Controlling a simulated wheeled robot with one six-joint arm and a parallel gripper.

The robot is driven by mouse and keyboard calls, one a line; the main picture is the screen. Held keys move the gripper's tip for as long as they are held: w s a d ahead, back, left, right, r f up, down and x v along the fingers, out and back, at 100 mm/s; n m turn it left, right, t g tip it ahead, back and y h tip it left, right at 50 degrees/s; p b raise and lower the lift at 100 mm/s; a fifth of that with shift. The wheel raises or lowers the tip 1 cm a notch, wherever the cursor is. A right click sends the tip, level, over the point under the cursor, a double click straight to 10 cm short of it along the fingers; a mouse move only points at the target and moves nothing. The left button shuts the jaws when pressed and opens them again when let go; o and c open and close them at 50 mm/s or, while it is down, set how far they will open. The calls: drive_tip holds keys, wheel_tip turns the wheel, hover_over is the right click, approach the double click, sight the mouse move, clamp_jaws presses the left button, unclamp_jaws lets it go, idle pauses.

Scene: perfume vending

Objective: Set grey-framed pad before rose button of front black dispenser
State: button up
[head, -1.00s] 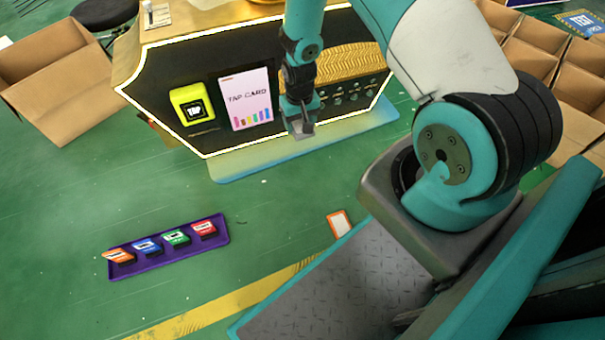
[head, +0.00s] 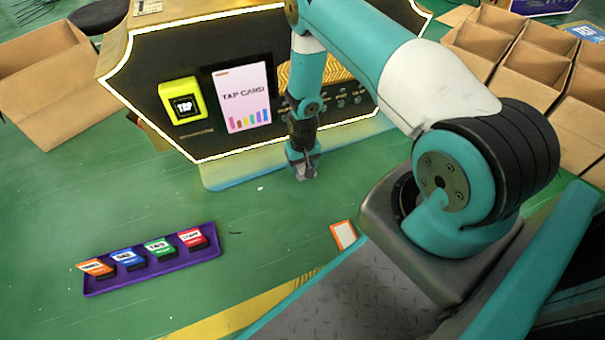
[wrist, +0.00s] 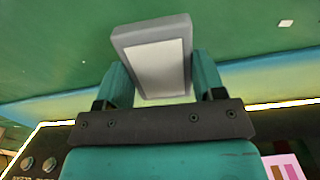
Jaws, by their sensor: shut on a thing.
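My gripper (head: 303,173) is shut on the grey-framed pad (wrist: 155,62), which has a pale face and sits between the two teal fingers in the wrist view. In the head view the pad is small and hard to tell from the fingers. The black dispenser (head: 192,146) has a lit white outline and stands behind my gripper. Its row of small round buttons (head: 340,102) is partly hidden by my arm. Two buttons (wrist: 28,163) show at the lower left in the wrist view. I cannot tell which button is rose.
A yellow TAP reader (head: 182,101) and a TAP CARD screen (head: 242,98) are left of my arm. A purple tray (head: 152,271) holds several coloured pads. An orange-framed pad (head: 343,235) lies on the green floor. Cardboard boxes (head: 40,85) stand left and right.

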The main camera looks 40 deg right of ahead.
wheel_tip(320, 180, down, 4)
drive_tip(key=shift+r+b, duration=0.25)
drive_tip(key=shift+b, duration=0.55)
drive_tip(key=shift+f, duration=0.2)
drive_tip(key=o, duration=0.9)
wheel_tip(320, 180, up, 13)
drive_tip(key=p, duration=0.8)
drive_tip(key=shift+f, duration=0.2)
wheel_tip(320, 180, up, 14)
drive_tip(key=n+y, duration=0.1)
drive_tip(key=n, duration=0.1)
hover_over(303, 165)
drive_tip(key=w+a, duration=0.3)
drive_tip(key=a, duration=0.4)
drive_tip(key=s+a+r+n+y, duration=0.15)
drive_tip(key=a+r, duration=0.25)
drive_tip(key=r, duration=0.4)
drive_tip(key=s+a+r+n, duration=0.1)
drive_tip(key=s+a+r, duration=0.25)
drive_tip(key=r, duration=0.35)
drive_tip(key=s+a+r+n+y, duration=0.1)
drive_tip(key=s+a+r+n, duration=0.2)
drive_tip(key=s+r, duration=0.5)
drive_tip(key=s+a+r+n, duration=0.3)
drive_tip(key=s+a+r, duration=0.2)
drive_tip(key=s, duration=0.7)
wheel_tip(303, 165, up, 3)
drive_tip(key=shift+s+f+y, duration=0.1)
drive_tip(key=shift+s+y, duration=0.05)
drive_tip(key=shift+y, duration=0.2)
